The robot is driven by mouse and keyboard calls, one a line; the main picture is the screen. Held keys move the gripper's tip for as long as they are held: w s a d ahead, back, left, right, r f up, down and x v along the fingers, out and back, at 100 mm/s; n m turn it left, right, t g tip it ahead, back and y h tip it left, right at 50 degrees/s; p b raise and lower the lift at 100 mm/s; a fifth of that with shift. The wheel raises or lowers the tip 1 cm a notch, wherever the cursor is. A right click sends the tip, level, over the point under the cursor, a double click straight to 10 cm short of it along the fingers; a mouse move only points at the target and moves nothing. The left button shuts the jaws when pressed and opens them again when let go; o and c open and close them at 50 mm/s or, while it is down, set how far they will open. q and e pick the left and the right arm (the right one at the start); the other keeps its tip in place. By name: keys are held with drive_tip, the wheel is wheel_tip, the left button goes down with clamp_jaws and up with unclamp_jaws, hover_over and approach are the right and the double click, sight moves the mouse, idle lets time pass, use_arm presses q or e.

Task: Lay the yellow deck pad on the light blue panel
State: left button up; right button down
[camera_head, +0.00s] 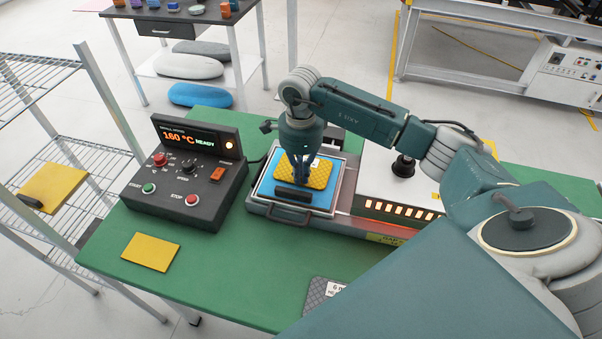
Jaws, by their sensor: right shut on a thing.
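The yellow deck pad (319,178) has a textured top and a small white label near its far edge. It is over the light blue panel (263,188), which lies in a metal tray (250,201) on the green table. I cannot tell whether the pad touches the panel or is just above it. My right gripper (302,182) points down at the pad and is shut on it; its fingers hide part of the pad. A dark bar (293,195) shows at the pad's near edge. My left gripper is not in view.
A black control box (185,178) reading 160 °C stands left of the tray. A flat yellow piece (151,252) and a grey patterned piece (322,293) lie on the green table (225,270). A white-topped heater unit (385,178) adjoins the tray's right. A wire shelf (75,165) stands left.

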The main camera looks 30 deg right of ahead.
drive_tip(key=c, duration=1.9)
unclamp_jaws()
drive_tip(key=shift+f, duration=0.1)
drive_tip(key=shift+r+p, duration=0.35)
drive_tip(key=shift+p, duration=0.05)
drive_tip(key=shift+r+b, duration=2.05)
drive_tip(key=shift+r, duration=3.8)
drive_tip(key=shift+f, duration=0.1)
